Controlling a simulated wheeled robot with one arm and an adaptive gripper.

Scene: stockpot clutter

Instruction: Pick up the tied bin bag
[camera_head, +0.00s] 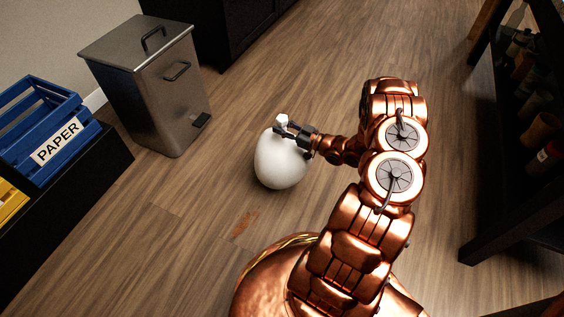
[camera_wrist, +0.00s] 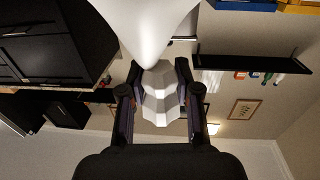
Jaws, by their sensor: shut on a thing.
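The tied bin bag (camera_head: 279,161) is white and rounded, with a small knotted top. It stands upright in the middle of the wood floor in the head view; I cannot tell whether it touches the floor. My gripper (camera_head: 294,131) reaches in from the right at the bag's neck and is shut on the knot. In the wrist view the pale, faceted knot (camera_wrist: 161,92) sits between the two dark fingers of my gripper (camera_wrist: 160,100). The bag's white body (camera_wrist: 145,25) fills the top middle of that view. The fingers hide part of the neck.
A steel pedal bin (camera_head: 150,85) stands behind and left of the bag. A blue crate labelled PAPER (camera_head: 45,130) sits on a black bench (camera_head: 85,190) at the left. A dark shelf (camera_head: 500,205) with bottles stands at the right.

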